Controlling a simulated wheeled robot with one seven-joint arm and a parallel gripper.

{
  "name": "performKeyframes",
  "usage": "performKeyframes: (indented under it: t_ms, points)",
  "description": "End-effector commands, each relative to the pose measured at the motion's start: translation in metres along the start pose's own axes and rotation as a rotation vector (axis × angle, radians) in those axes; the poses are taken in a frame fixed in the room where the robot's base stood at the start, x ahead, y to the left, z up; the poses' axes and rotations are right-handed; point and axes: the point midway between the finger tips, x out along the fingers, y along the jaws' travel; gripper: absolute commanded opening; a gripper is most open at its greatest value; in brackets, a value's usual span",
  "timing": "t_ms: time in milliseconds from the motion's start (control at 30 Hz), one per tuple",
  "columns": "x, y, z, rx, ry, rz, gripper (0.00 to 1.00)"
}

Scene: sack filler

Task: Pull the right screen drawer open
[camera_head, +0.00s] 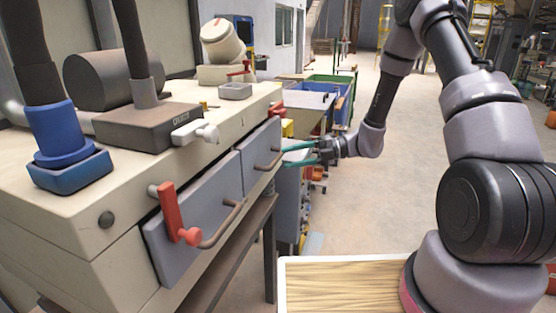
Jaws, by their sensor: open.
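The right screen drawer (257,151) is a grey front on the right part of the cream machine's near side. It looks flush with the machine and has a brown bar handle (268,166). My gripper (287,155) has teal fingers that point left, just right of this handle. The fingers are apart with nothing seen between them. I cannot tell whether the fingertips touch the handle. The left drawer (190,222) is a larger grey front nearer to me, with its own brown handle (222,226).
A red lever (172,210) stands out in front of the left drawer. A smaller red handle (277,109) is above the right drawer. Blue and green bins (330,88) stand beyond my gripper. A wood-topped tray (340,290) is at the bottom.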

Motion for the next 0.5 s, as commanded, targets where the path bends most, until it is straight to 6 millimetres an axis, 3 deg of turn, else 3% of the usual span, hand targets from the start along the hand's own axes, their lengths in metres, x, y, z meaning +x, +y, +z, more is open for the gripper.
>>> performKeyframes:
  t_ms: [200, 500]
  points:
    - [0.035, 0.001, 0.0, -0.001, 0.002, 0.001, 0.5]
    - [0.048, 0.0, 0.001, 0.0, -0.002, 0.0, 0.5]
